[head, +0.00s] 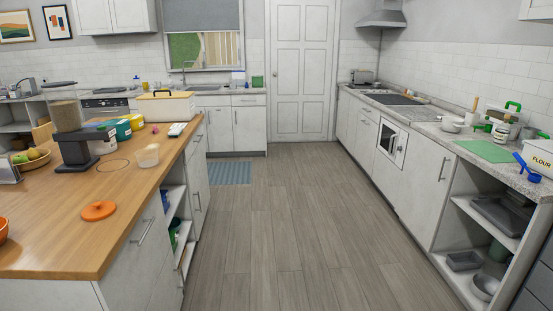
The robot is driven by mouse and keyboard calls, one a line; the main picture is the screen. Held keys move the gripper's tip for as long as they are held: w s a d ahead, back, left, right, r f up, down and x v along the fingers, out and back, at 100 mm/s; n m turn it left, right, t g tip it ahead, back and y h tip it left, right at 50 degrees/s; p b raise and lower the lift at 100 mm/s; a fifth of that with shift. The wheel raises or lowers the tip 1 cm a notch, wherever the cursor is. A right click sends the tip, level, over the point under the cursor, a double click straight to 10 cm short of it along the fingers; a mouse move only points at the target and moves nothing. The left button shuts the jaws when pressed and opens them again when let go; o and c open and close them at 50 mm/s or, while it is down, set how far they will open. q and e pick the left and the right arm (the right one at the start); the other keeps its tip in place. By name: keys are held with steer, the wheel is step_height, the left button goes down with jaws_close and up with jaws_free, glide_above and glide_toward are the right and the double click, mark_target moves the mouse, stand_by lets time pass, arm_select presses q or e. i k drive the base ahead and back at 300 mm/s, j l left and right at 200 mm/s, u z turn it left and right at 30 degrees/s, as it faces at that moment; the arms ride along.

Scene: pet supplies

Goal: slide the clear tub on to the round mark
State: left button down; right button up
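The clear tub (149,155) stands on the wooden island top, near its right edge. It is small and see-through, with something pale inside or at its base that I cannot make out. The round mark (112,165) is a thin dark ring on the wood to the left of the tub. The tub is just to the right of the ring and a little farther back, apart from it. The ring's inside is bare wood. Neither of my grippers shows in the head view.
A dark dispenser (71,130) stands left of the ring. An orange lid (98,210) lies nearer on the island (60,245). Coloured tins (123,129) and a cream bin (166,106) stand behind. Open floor (290,220) lies between the island and the right counter (440,135).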

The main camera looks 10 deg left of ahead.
mark_target(146, 158)
steer(key=i+l+u, duration=0.1)
steer(key=i+u, duration=0.3)
steer(key=i, duration=1.25)
